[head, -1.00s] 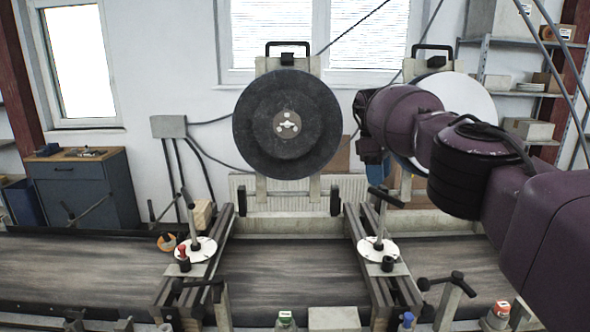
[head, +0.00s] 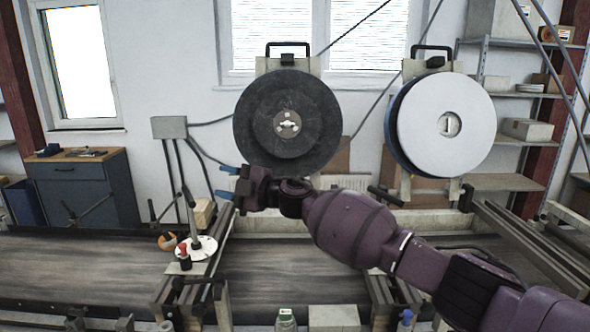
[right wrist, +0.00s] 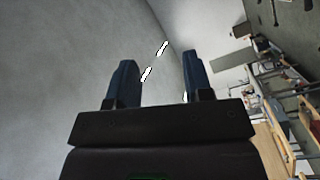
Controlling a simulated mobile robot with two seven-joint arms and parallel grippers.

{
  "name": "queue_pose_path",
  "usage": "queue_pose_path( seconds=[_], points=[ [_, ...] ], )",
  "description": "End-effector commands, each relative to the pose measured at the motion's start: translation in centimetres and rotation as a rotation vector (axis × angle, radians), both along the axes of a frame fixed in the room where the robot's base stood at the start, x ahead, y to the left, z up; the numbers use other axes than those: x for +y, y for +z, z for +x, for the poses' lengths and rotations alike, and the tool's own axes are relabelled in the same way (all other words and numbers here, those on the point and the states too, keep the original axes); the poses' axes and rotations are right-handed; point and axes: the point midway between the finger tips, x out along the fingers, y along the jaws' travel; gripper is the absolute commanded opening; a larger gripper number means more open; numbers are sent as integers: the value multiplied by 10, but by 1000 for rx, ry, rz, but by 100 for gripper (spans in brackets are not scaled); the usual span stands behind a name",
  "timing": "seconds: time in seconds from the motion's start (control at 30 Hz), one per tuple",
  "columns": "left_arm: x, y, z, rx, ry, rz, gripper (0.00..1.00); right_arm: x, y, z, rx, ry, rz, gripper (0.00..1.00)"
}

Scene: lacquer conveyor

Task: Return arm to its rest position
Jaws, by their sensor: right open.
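My right arm reaches in from the right in the head view, across the front of the conveyor. Its right gripper (head: 226,183) points left, just below the lower left edge of the black disc in the picture. Its two blue fingertips are apart. In the right wrist view the blue fingers (right wrist: 160,80) stand apart with nothing between them, against a blurred grey wall. Whether the arm touches anything is not clear. My left gripper is not in view.
A black disc (head: 287,90) and a white disc (head: 446,110) hang on upright stands at the back. The conveyor belt (head: 80,265) runs across below. A post on a white round base (head: 197,249) stands left.

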Motion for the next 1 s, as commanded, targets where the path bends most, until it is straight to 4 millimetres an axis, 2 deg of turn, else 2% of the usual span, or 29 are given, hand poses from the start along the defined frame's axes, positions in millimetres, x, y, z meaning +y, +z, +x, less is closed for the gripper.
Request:
queue_pose_path(
  seconds=[0.17,0.47,0.77,1.0],
  points=[
    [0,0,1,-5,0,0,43,-25,-23,-14,52,-146,187,46],
    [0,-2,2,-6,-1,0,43,-96,-77,-33,228,-412,368,46],
    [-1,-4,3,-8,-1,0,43,-183,-152,-68,464,-641,472,46],
    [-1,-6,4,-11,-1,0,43,-253,-217,-114,663,-791,555,46]
  ],
)
